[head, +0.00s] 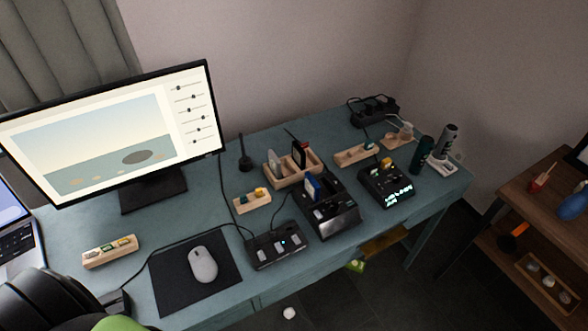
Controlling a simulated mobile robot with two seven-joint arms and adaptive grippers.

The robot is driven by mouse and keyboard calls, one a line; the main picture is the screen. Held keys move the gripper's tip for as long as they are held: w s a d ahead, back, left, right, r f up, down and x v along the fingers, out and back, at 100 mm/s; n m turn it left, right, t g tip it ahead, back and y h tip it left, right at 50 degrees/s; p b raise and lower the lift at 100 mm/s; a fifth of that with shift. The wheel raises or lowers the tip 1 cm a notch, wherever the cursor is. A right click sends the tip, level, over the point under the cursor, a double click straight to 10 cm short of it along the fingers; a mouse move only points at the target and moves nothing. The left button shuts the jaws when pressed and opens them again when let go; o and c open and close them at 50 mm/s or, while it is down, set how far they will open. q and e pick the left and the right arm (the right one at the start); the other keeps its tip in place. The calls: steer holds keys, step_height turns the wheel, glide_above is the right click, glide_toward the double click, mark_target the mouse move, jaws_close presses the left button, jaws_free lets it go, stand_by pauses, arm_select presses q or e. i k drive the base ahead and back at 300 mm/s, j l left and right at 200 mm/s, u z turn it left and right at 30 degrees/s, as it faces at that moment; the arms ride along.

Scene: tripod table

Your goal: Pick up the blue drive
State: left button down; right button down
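A blue drive (312,187) with a pale edge stands upright in the left back part of a black multi-slot dock (341,222), right of the middle of the desk. Its lower part is hidden in the dock. Neither gripper's fingers show in the head view. A dark ribbed shape with a green part fills the bottom left corner; I cannot tell what it is.
A wooden holder (285,181) with upright cards stands just behind the drive. A black hub (275,249) is in front left, and a lit black charger (386,187) is to the right. Monitor (110,140) and mouse (203,264) stand left. Bottles (421,154) stand near the right edge.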

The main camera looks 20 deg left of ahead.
mark_target(312, 186)
steer(key=i+l+u, duration=0.3)
steer(key=l+u, duration=0.3)
steer(key=i+l+u, duration=0.1)
steer(key=l+u, duration=0.2)
steer(key=l, duration=0.15)
steer(key=l+u, duration=0.3)
steer(key=i+l, duration=0.05)
steer(key=l, duration=0.1)
